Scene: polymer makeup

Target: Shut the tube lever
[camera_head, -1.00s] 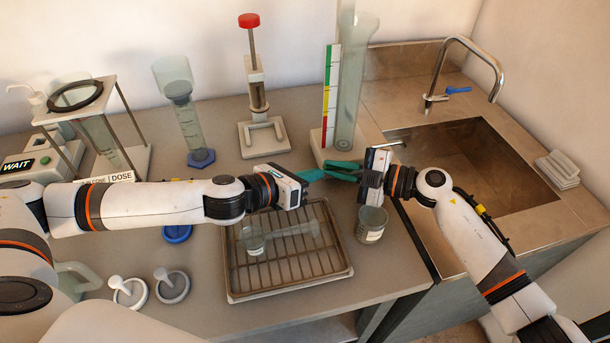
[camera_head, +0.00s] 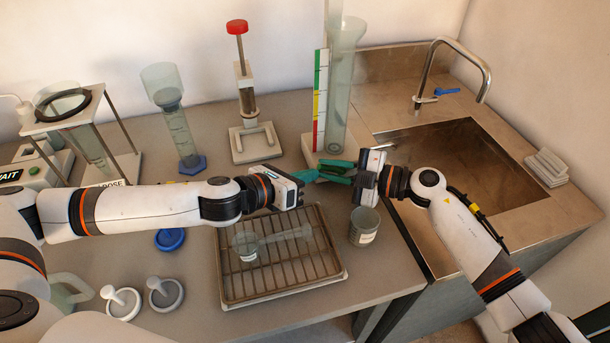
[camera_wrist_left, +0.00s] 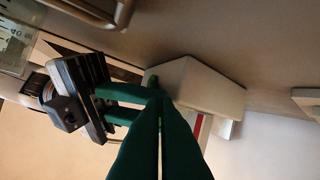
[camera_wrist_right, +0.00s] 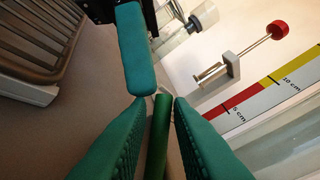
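The tall clear tube (camera_head: 343,85) stands on a white base (camera_head: 307,150) beside a green, yellow and red scale. The base also shows in the left wrist view (camera_wrist_left: 208,85). A slim dark green bar, apparently the tube lever (camera_wrist_right: 157,140), lies between my right gripper's fingers (camera_wrist_right: 158,102); a gap shows on its right side, so they are not clamped on it. My left gripper (camera_wrist_left: 160,100) has its fingers together, tips by the base's front. In the head view the fingers overlap, hiding the lever. I cannot tell whether the left tips touch it.
A wire rack tray (camera_head: 230,290) lies below the grippers, with a small can (camera_head: 364,227) to its right. A red-knobbed stand (camera_head: 248,140) is behind my left gripper. The sink (camera_head: 470,170) lies to the right.

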